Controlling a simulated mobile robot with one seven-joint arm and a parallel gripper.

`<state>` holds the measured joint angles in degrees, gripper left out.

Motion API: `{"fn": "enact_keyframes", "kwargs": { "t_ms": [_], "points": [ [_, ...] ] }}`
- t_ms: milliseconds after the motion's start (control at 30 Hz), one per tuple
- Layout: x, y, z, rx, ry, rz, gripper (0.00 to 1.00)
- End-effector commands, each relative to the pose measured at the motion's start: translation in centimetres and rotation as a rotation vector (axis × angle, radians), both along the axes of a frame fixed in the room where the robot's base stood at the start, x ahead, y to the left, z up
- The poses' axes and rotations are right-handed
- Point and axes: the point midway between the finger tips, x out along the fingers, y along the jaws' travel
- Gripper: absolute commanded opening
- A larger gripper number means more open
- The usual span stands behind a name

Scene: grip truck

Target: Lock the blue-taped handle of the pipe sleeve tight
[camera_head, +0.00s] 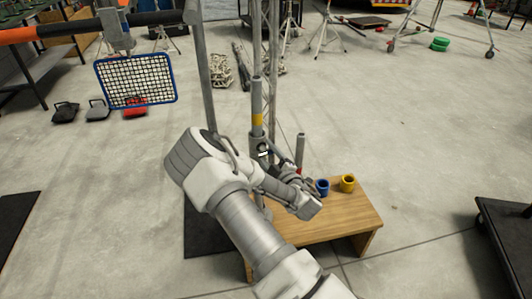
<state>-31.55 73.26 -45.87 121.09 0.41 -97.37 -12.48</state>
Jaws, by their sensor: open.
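The pipe sleeve (258,143) is a grey collar on an upright grey pipe (257,118) with a yellow band, left of centre in the head view. A short handle seems to slant down to the right from the collar toward my gripper. It is small and partly hidden, and I cannot make out its blue tape clearly. My gripper (291,172) is open, just right of and below the collar. My wrist and forearm hide much around it. I cannot tell whether the fingers touch the handle.
A wooden bench (338,218) stands below my gripper, with a blue cup (322,187) and a yellow cup (348,183) on it. A shorter grey post (300,149) and a metal truss rise close by. A blue-framed grid panel (135,80) hangs at left. Floor at right is mostly clear.

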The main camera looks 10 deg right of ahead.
Motion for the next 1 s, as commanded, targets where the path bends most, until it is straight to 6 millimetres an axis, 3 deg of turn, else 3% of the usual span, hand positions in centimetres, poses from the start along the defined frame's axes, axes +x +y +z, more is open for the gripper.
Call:
{"fn": "enact_keyframes", "kwargs": {
  "t_ms": [33,367,767,1000],
  "points": [
    [0.0,0.01,-0.01,0.0,0.0,0.0,0.6],
    [0.01,0.01,-0.01,0.0,0.0,0.0,0.01],
    [0.02,-0.01,0.04,0.019,0.005,0.0,0.0],
    [0.05,-0.14,0.17,0.124,0.031,-0.002,0.0]
  ]
}}
